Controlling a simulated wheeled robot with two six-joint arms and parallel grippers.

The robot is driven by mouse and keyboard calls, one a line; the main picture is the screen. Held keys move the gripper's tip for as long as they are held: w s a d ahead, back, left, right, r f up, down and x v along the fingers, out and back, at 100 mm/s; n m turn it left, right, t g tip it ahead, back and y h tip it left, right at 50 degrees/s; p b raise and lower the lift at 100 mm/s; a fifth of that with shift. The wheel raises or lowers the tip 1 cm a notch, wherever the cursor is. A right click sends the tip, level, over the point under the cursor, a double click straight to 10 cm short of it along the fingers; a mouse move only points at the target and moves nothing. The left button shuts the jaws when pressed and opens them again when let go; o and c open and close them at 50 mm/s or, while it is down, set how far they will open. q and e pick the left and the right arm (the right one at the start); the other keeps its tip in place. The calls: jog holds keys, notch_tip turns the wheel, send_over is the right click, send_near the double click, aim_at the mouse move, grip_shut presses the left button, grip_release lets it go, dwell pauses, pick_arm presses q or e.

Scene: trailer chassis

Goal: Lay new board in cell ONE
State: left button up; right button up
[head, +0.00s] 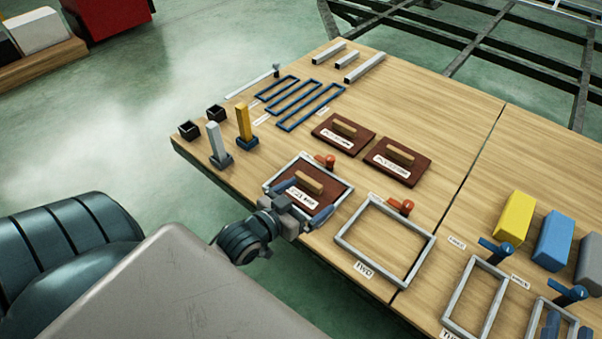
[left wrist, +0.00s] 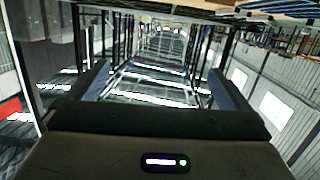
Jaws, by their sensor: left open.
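A dark red board (head: 322,203) with a wooden handle (head: 309,182) and a white label lies inside a grey frame (head: 342,177). This frame's own name label does not show. My left gripper (head: 304,201) is open at the near side of this board, its blue fingers apart and partly covering the board and frame. Its height above them is unclear. Its fingers also show wide apart and empty in the left wrist view (left wrist: 160,90). Two similar boards with handles, a left one (head: 344,134) and a right one (head: 402,161), lie behind. My right gripper is not in view.
The frame labelled TWO (head: 428,244) is empty, showing bare table. Red-orange knobs (head: 407,207) stand at the two frames. A yellow post (head: 244,122) and a grey post (head: 216,140) stand to the left. Blue frames (head: 298,100) lie behind. Coloured blocks (head: 514,217) stand at right.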

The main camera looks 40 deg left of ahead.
pick_arm(q)
jog(key=s+d+r+t, duration=0.1)
jog(key=s+r+t, duration=0.1)
jog(key=r, duration=0.3)
jog(key=s+d+r+n+t+y, duration=0.1)
jog(key=s+d+r+t, duration=0.1)
jog(key=r, duration=0.4)
jog(key=shift+s+d, duration=0.25)
jog(key=shift+s, duration=0.2)
